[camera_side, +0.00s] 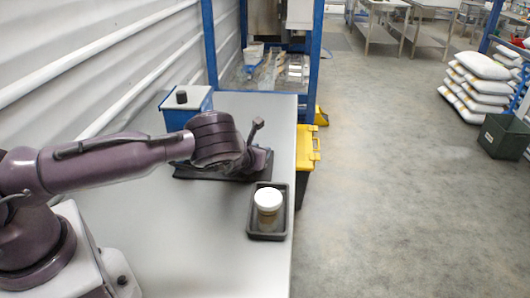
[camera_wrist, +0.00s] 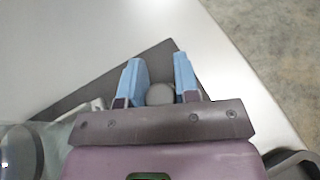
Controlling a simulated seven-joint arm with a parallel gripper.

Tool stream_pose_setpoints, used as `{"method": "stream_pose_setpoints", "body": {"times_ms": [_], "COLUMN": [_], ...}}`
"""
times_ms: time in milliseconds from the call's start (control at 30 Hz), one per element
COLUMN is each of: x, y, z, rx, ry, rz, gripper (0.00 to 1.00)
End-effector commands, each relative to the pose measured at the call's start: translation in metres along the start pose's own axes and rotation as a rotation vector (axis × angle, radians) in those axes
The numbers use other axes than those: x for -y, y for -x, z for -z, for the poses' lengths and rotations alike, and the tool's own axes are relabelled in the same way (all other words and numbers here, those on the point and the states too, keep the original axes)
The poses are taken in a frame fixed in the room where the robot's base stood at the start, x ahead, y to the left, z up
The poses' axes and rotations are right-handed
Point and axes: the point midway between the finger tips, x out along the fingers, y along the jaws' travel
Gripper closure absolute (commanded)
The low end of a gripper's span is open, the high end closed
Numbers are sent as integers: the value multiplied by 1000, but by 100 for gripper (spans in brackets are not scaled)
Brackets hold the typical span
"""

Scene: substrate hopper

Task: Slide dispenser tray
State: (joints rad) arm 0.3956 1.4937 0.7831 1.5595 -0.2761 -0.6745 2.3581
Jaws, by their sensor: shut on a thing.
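The dispenser is a blue-and-white box (camera_side: 188,102) with a dark knob on top, standing on the bench behind my arm. A flat dark tray or base (camera_side: 262,165) lies at its foot, mostly hidden by my wrist; in the wrist view it is the dark grey plate (camera_wrist: 148,58). My gripper (camera_wrist: 158,66) is low over this plate, its two blue fingers on either side of a round grey knob (camera_wrist: 160,94), shut on it. In the side view my wrist hides the fingers and the knob.
A small black tray (camera_side: 267,235) holds a white-lidded jar (camera_side: 268,200) near the bench's right edge. A yellow-topped toolbox (camera_side: 308,147) stands beside the bench. A blue frame (camera_side: 314,55) rises at the far end. The bench front (camera_side: 190,250) is clear.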

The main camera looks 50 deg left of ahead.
Motion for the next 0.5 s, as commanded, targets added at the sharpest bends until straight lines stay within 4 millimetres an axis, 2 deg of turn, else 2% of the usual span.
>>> {"method": "stream_pose_setpoints", "body": {"times_ms": [33, 200, 333, 500], "x": [-16, -56, -74, -80], "y": [5, 20, 27, 30], "z": [2, 9, 11, 12], "rx": [-1, -3, -2, -4], "ry": [-2, 0, 2, 3], "rz": [-11, -12, -10, -9], "gripper": [100, 100, 100, 100]}}
